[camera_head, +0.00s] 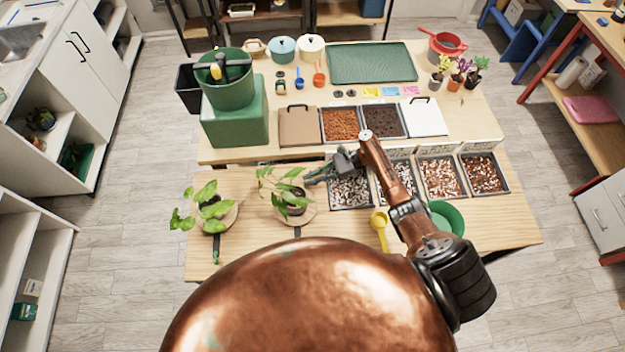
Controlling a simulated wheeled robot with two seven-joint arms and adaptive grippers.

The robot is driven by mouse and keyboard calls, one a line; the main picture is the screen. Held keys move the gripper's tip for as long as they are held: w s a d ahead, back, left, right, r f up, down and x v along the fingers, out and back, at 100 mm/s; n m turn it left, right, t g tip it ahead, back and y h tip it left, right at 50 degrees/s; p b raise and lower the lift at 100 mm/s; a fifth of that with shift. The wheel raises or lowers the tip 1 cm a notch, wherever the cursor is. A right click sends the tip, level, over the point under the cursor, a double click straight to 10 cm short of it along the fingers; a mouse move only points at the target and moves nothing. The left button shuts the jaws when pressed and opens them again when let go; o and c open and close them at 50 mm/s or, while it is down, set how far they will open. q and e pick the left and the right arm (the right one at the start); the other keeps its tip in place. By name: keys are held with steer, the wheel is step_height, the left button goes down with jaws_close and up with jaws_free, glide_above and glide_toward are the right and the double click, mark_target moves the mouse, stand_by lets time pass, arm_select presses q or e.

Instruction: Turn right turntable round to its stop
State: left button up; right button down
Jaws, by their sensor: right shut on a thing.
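The right turntable (308,215) is a round wooden disc on the near tabletop, bearing a small dark pot (293,203) with a leafy green plant (274,183). My right gripper (310,180) is shut at the far right side of this turntable, close to the plant. The part between its fingertips is too small to make out. The left turntable (229,219) stands to the left with a similar potted plant (207,190). A dark strip (297,232) shows at the right turntable's near edge. My left gripper is not in view.
Bins of pebbles and bark (441,178) stand right of my gripper, partly behind my right arm. A yellow scoop (379,222) and a green bowl (446,217) lie nearer. A green box (235,125) bears a green bucket (229,90). Bare tabletop (255,240) lies between the turntables.

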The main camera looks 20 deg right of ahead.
steer(key=shift+w+d+r, duration=0.1)
steer(key=shift+w+d, duration=0.05)
steer(key=shift+w, duration=0.2)
steer(key=c, duration=2.3)
jaws_free()
steer(key=o, duration=0.3)
steer(key=shift+s, duration=0.15)
steer(key=v, duration=1.1)
steer(key=shift+d+r, duration=0.2)
steer(key=shift+d, duration=0.15)
steer(key=shift+c, duration=0.2)
